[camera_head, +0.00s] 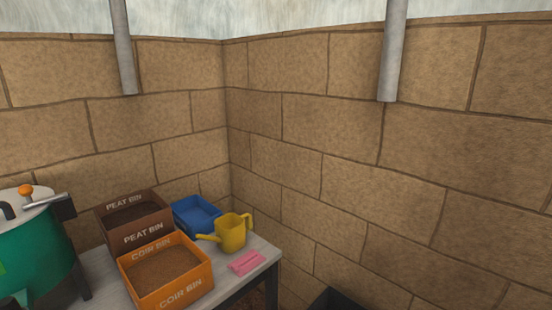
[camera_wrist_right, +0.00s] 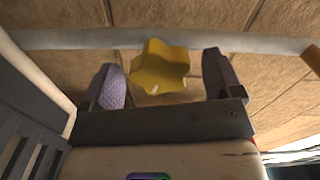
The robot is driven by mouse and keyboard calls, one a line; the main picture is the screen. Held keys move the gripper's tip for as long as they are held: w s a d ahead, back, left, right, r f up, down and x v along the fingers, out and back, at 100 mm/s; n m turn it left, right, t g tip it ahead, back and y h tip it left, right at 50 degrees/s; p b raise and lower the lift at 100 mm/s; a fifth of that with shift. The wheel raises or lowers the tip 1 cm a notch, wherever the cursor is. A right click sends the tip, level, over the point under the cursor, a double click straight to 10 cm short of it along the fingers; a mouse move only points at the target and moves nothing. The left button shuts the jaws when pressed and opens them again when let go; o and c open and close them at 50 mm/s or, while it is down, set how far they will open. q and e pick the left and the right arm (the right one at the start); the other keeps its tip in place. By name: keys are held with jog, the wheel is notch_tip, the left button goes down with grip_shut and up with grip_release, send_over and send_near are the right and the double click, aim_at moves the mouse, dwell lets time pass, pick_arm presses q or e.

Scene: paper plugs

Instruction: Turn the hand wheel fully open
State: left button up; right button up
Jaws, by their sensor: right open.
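The hand wheel (camera_wrist_right: 160,68) is a yellow, lobed knob in the right wrist view, in front of a grey pipe (camera_wrist_right: 60,40) that runs across the picture. My right gripper (camera_wrist_right: 161,76) is open, with one finger to the left of the wheel and one to the right. Gaps show between the wheel and both fingers. I cannot tell whether the wheel is level in depth with the fingertips. The head view shows neither the wheel nor either gripper.
In the head view a table (camera_head: 262,257) holds a brown peat bin (camera_head: 143,236), an orange coir bin (camera_head: 168,293), a blue tray (camera_head: 197,217), a yellow watering can (camera_head: 232,234) and a pink item (camera_head: 246,263). A green vessel (camera_head: 35,260) stands left. Grey pipes (camera_head: 393,50) hang along the block walls.

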jog(key=shift+s+a, duration=0.15)
jog(key=p+v, duration=0.2)
jog(key=v, duration=0.1)
jog(key=shift+s+a, duration=0.2)
jog(key=shift+s, duration=0.05)
dwell(0.4)
jog(key=m+b, duration=0.5)
jog(key=m, duration=0.7)
jog(key=shift+d, duration=0.15)
